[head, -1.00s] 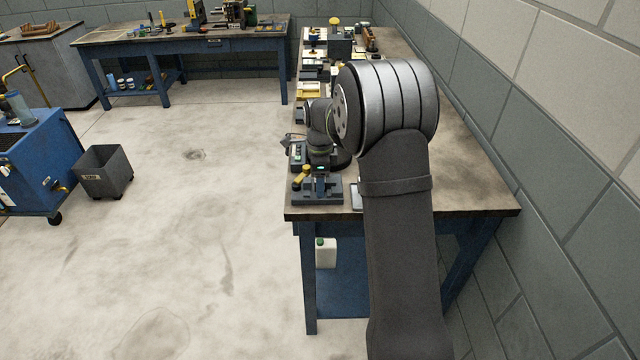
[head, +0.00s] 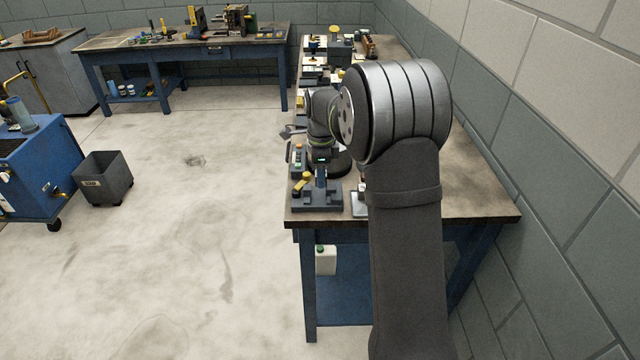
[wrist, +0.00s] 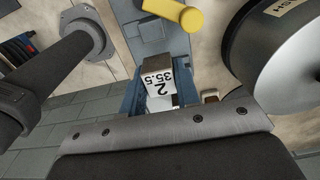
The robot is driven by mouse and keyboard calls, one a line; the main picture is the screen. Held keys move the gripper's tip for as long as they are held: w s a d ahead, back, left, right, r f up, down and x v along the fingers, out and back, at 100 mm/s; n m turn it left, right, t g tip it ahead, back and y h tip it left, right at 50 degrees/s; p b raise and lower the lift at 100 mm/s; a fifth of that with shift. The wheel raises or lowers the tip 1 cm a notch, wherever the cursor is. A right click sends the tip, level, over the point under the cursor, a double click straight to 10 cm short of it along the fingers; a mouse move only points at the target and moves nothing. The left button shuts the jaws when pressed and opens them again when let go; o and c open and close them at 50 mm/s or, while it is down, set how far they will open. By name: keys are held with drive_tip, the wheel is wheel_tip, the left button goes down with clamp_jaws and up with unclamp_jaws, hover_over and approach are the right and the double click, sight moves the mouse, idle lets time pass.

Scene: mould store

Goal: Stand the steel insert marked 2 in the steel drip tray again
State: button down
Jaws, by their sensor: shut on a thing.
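The steel insert (wrist: 160,80) is a small block with a white face marked 2 and 35.5, upside down in the wrist view. My gripper (wrist: 158,92) is shut on it, with the blue-grey fingers at its two sides. In the head view my arm blocks a clear sight of the insert. A light grey metal edge (head: 359,208) at the near end of the bench seems to be the steel drip tray; my arm hides most of it.
A dark clamp fixture (head: 317,197) with a yellow knob stands at the bench's near left corner, left of the metal edge. Several tools and blocks line the bench's far left side. The bench top (head: 475,185) right of my arm is bare.

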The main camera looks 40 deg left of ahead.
drive_tip(key=w+d+r, duration=0.4)
drive_tip(key=d+r, duration=0.6)
drive_tip(key=shift+w+d+r, duration=0.2)
drive_tip(key=shift+d+r, duration=0.05)
drive_tip(key=shift+r, duration=0.05)
idle(0.4)
drive_tip(key=shift+w+d+f+n, duration=0.2)
drive_tip(key=shift+f+n, duration=2.3)
drive_tip(key=shift+n, duration=0.5)
drive_tip(key=shift+w+d+f+n, duration=0.15)
drive_tip(key=shift+d+f+n, duration=0.05)
drive_tip(key=shift+f+n, duration=2.55)
drive_tip(key=shift+w+d+f+n, duration=0.2)
drive_tip(key=shift+f+n, duration=2)
drive_tip(key=shift+n, duration=1.05)
drive_tip(key=shift+f, duration=0.9)
